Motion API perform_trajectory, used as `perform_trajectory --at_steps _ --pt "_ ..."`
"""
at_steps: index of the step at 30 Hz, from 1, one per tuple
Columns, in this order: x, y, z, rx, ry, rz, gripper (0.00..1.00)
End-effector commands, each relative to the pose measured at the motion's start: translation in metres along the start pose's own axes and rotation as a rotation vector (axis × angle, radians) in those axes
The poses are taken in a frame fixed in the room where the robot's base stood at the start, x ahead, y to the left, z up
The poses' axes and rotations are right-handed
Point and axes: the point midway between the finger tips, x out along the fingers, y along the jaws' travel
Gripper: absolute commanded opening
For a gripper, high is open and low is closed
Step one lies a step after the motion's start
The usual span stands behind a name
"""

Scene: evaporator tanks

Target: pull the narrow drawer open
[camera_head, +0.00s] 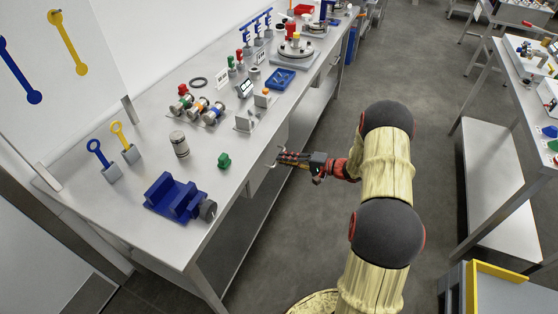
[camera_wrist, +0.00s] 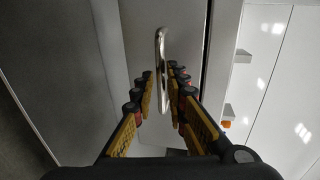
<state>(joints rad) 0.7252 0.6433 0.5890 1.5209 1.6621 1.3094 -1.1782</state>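The narrow drawer shows in the wrist view as a grey front panel (camera_wrist: 138,35) with a long metal bar handle (camera_wrist: 160,45). My gripper (camera_wrist: 161,72) is open, with one finger on each side of the handle. The right finger looks closer to the bar; I cannot tell whether either finger touches it. In the head view my gripper (camera_head: 281,157) is at the front edge of the long workbench, at the drawer front (camera_head: 262,168) below the top. The drawer looks flush with the bench, though my gripper partly hides the handle.
A lower shelf (camera_head: 240,232) runs beneath. The grey floor (camera_head: 310,215) in front is clear; another table (camera_head: 520,150) stands at right.

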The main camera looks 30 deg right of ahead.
Motion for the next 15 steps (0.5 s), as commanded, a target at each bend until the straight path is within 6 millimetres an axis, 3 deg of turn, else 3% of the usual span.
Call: perform_trajectory --at_steps 6,15 --pt "0.024 0.001 0.000 -0.001 -0.002 0.000 0.14" --pt "0.028 -0.001 0.000 0.000 0.000 0.000 0.14"
